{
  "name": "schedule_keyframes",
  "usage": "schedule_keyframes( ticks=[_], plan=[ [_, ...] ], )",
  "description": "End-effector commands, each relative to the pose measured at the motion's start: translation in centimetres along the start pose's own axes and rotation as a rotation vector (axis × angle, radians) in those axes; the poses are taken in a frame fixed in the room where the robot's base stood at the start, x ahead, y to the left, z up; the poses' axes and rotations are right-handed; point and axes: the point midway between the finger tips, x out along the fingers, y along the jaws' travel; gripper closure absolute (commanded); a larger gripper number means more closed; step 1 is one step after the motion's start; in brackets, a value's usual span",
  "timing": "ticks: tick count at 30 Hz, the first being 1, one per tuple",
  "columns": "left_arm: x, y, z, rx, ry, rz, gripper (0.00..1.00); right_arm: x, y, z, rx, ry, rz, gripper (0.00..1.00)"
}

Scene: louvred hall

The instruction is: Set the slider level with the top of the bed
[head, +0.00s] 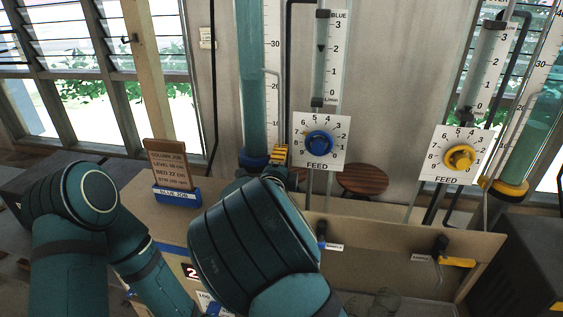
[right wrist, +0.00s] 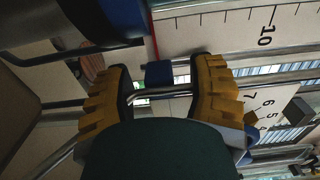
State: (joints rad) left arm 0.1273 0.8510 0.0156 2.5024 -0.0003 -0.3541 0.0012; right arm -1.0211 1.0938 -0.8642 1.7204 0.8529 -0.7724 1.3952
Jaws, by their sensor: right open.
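The blue column (head: 257,90) stands left of centre in the head view, with a white scale (head: 273,60) along its right side. I cannot make out the top of the bed in it. My right gripper (head: 281,155) is at the scale's lower end, mostly hidden behind my right arm. In the right wrist view its yellow fingers (right wrist: 160,88) are open. A small blue block, seemingly the slider (right wrist: 158,73), lies between the fingertips with gaps on both sides. A thin red line (right wrist: 154,38) runs from it along the scale (right wrist: 225,22), below the 10 mark. My left gripper is out of view.
A job card (head: 172,165) reading bed 22 cm stands left on the bench. Blue (head: 319,144) and yellow (head: 459,158) feed knobs are right of the column. A second column (head: 528,130) stands at the far right. A round brown stool (head: 362,180) is behind the bench.

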Motion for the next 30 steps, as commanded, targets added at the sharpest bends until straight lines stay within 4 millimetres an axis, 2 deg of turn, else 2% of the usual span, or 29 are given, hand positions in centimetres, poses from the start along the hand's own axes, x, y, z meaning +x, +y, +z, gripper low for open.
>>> schedule_keyframes(
  ticks=[7,8,12,23,26,30],
  plan=[
    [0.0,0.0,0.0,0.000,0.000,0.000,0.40,0.1,0.0,0.0,0.000,0.000,0.000,0.45],
    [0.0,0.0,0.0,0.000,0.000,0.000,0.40,0.1,0.0,0.0,0.000,0.000,0.000,0.50],
    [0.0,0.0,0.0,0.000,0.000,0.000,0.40,0.1,0.0,0.0,0.000,0.000,0.000,0.99],
    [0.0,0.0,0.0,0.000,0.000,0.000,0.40,0.1,-0.2,0.0,0.001,0.000,-0.001,1.00],
    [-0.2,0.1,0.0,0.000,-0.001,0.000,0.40,0.1,-0.9,0.0,0.004,0.001,-0.002,1.00],
    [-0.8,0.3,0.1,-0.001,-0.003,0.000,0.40,0.2,-3.2,-0.1,0.007,0.002,-0.004,1.00]
  ],
)
